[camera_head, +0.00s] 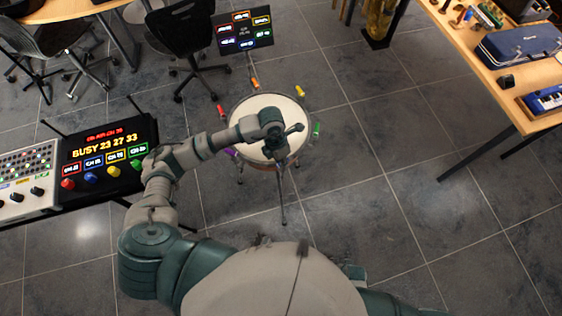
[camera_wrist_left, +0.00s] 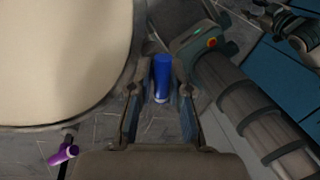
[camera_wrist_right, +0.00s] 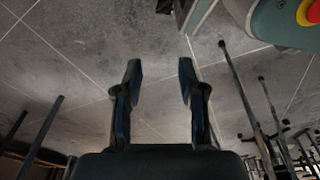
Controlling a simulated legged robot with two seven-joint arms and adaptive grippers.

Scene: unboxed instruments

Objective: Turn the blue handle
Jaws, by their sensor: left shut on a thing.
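The blue handle (camera_wrist_left: 162,72) stands at the rim of a round cream-topped drum (camera_head: 262,103). In the left wrist view it lies between the two fingers of my left gripper (camera_wrist_left: 161,92), which is shut on it. In the head view my left gripper (camera_head: 284,146) is over the near right part of the drum, and it and my arm hide the blue handle. My right gripper (camera_wrist_right: 158,68) shows in its own wrist view with its fingers apart and nothing between them.
Purple (camera_head: 231,152), red (camera_head: 220,110), orange (camera_head: 254,84), yellow (camera_head: 300,90) and green (camera_head: 316,129) handles ring the drum. A lit control panel (camera_head: 105,150) stands at left, a sign (camera_head: 243,29) behind. A wooden table (camera_head: 500,60) is at right. The floor between is clear.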

